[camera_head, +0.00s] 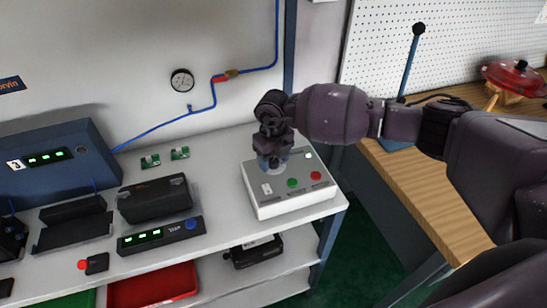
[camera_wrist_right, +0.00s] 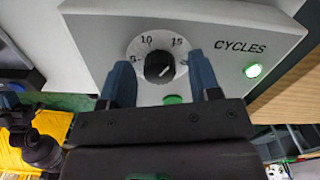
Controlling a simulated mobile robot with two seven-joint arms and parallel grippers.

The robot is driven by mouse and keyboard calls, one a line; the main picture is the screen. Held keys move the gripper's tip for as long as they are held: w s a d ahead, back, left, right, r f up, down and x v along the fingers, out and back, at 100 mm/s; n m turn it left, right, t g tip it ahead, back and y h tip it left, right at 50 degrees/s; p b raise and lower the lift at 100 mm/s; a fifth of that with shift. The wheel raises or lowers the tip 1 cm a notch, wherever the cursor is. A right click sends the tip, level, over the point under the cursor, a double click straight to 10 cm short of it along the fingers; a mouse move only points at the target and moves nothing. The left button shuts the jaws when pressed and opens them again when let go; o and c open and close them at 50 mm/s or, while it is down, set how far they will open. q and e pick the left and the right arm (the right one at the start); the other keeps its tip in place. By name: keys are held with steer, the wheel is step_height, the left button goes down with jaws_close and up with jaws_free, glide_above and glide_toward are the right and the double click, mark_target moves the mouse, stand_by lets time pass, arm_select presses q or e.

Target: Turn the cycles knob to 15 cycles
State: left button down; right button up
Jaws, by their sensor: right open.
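The white control box (camera_head: 287,205) sits at the right end of the grey bench. In the right wrist view its face (camera_wrist_right: 205,25) carries the word CYCLES. The black cycles knob (camera_wrist_right: 159,66) sits on a dial (camera_wrist_right: 137,47) with 5, 10 and 15 readable; the number beyond 15 is partly covered by a finger. I cannot tell surely where the knob's white mark points. My right gripper (camera_head: 272,162) is over the box; in the wrist view its fingers (camera_wrist_right: 161,78) stand apart on either side of the knob, with visible gaps.
The box also carries a green button (camera_head: 292,182), a red button (camera_head: 316,176), a white switch (camera_head: 267,189) and a lit green lamp (camera_wrist_right: 253,70). A black device (camera_head: 155,199) stands to its left. A wooden bench (camera_head: 425,195) lies to the right.

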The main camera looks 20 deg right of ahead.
mark_target(273, 160)
steer(key=shift+r, duration=0.1)
step_height(273, 160, up, 11)
stand_by(0.5)
steer(key=shift+f, duration=0.2)
